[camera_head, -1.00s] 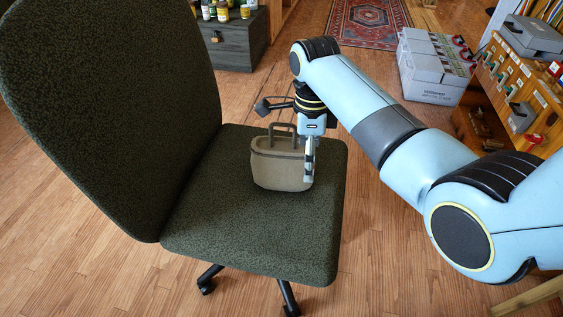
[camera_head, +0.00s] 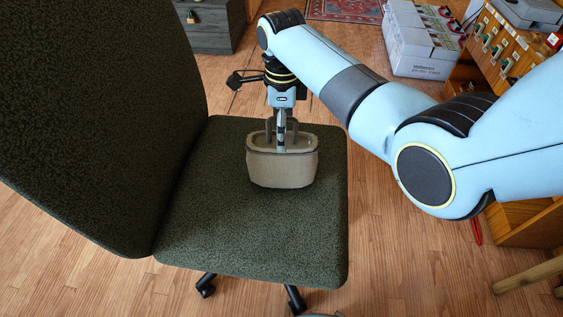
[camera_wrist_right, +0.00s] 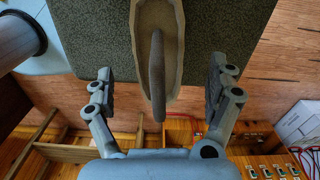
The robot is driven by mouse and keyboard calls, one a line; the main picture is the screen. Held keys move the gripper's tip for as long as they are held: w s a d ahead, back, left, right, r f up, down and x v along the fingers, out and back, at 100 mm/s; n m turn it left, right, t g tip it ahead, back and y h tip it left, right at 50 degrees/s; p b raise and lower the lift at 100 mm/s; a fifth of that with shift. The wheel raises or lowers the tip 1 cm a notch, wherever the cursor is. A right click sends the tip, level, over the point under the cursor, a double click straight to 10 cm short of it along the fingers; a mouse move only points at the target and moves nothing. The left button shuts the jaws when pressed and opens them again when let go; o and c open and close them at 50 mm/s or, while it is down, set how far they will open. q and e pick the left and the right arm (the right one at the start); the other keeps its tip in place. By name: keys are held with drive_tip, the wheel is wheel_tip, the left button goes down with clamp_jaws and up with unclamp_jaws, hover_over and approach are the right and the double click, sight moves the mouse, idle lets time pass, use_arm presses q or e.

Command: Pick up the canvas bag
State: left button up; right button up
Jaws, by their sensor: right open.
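The canvas bag (camera_head: 283,169) is tan with a dark band near its rim and stands upright on the seat of a dark green office chair (camera_head: 240,240). My right gripper (camera_head: 281,140) points down at the bag's top, by its handle. In the right wrist view, the bag (camera_wrist_right: 175,50) lies beyond the fingertips, and its handle (camera_wrist_right: 157,75) runs between the two spread fingers of my right gripper (camera_wrist_right: 160,80). The fingers are open and show a gap on both sides of the handle. My left gripper is not in view.
The chair's tall backrest (camera_head: 90,110) rises on the left. A dark cabinet (camera_head: 208,25) stands behind. Pale boxes (camera_head: 420,40) and a wooden tool rack (camera_head: 515,45) stand at the right. The seat around the bag is clear.

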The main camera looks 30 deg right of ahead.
wheel_tip(320, 180, down, 4)
drive_tip(key=shift+b, duration=0.65)
drive_tip(key=shift+f, duration=0.1)
drive_tip(key=c, duration=0.7)
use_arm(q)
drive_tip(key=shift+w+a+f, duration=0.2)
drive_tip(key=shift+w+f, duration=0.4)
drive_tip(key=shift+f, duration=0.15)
use_arm(e)
drive_tip(key=c, duration=1.1)
